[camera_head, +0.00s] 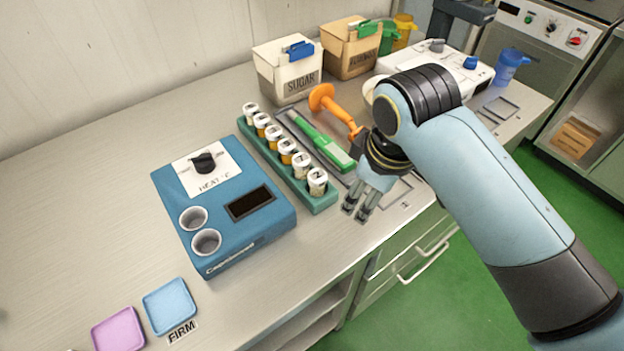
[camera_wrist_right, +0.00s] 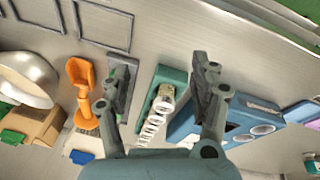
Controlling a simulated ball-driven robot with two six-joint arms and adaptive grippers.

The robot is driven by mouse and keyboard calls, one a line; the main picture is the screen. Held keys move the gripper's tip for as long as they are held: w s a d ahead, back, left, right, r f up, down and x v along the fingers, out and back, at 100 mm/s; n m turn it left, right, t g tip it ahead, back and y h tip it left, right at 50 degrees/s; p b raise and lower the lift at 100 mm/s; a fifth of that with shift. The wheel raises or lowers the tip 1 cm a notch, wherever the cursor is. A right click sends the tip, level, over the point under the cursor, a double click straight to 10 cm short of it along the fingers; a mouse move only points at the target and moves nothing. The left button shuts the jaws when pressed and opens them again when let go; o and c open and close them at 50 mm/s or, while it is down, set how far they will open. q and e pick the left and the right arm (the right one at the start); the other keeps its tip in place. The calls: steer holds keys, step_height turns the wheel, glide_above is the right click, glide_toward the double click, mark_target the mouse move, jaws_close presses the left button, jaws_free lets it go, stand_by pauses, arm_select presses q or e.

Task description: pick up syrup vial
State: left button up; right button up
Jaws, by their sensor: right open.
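Several syrup vials (camera_head: 286,146) with pale caps, some with amber bodies, stand in a row in a green rack (camera_head: 318,204) on the counter. The nearest vial (camera_head: 317,181) is at the rack's front end. My right gripper (camera_head: 355,213) is open and empty, to the right of that end and near the counter's front edge. In the right wrist view the vials (camera_wrist_right: 162,100) and the teal rack (camera_wrist_right: 173,74) appear between the two spread fingers (camera_wrist_right: 163,78), apart from them. My left gripper is not in view.
A blue heater box (camera_head: 254,232) with two round wells stands left of the rack. A green-handled tool (camera_head: 318,139) and an orange tool (camera_head: 322,97) lie to its right. A sugar box (camera_head: 288,76) stands behind. Purple and blue trays (camera_head: 170,305) sit front left.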

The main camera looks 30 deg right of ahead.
steer(key=w+a+r+n, duration=0.1)
steer(key=w+r, duration=0.1)
steer(key=w+a+r+n+p, duration=0.1)
steer(key=w+a+r+n, duration=0.1)
steer(key=w, duration=0.1)
steer(key=w+a+r+n, duration=0.1)
steer(key=w+r, duration=0.1)
steer(key=shift+w+a+r+n+y+p, duration=0.1)
steer(key=shift+w+a+n+y+p, duration=0.2)
steer(key=shift+w+p, duration=0.1)
glide_above(317, 175)
steer(key=f, duration=0.4)
steer(key=shift+s+f, duration=0.25)
steer(key=shift+s, duration=0.15)
steer(key=shift+p+x, duration=0.6)
steer(key=shift+x, duration=2.1)
steer(key=shift+s, duration=0.15)
jaws_close()
steer(key=shift+r, duration=0.1)
